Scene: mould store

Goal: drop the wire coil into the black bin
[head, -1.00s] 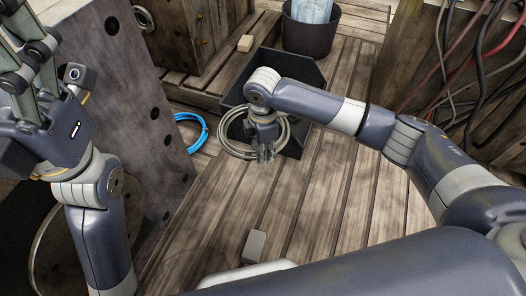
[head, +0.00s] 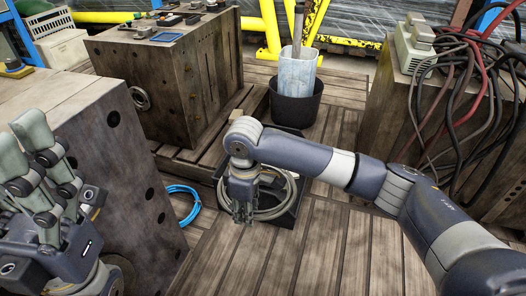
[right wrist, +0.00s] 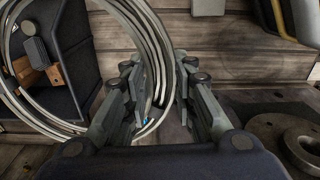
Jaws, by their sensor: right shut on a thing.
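The grey wire coil (head: 283,188) hangs from my right gripper (head: 243,218), which is shut on its rim in the head view. In the right wrist view, the coil (right wrist: 158,42) passes between the fingers of the right gripper (right wrist: 160,100). The black bin (head: 290,213) is an open rectangular box on the planks, partly hidden behind the coil and my right arm. In the wrist view the bin (right wrist: 80,75) shows behind the loop, with small grey and brown pieces in it. The coil's height above the bin is unclear. My left gripper (head: 22,145) appears open and empty at the left.
A blue cable coil (head: 184,203) lies on the floor left of the bin. A round dark bucket (head: 296,108) with a pale blue roll stands behind it. Wooden crates (head: 165,90) stand left, and another with hanging cables (head: 450,100) right. Planks in front are clear.

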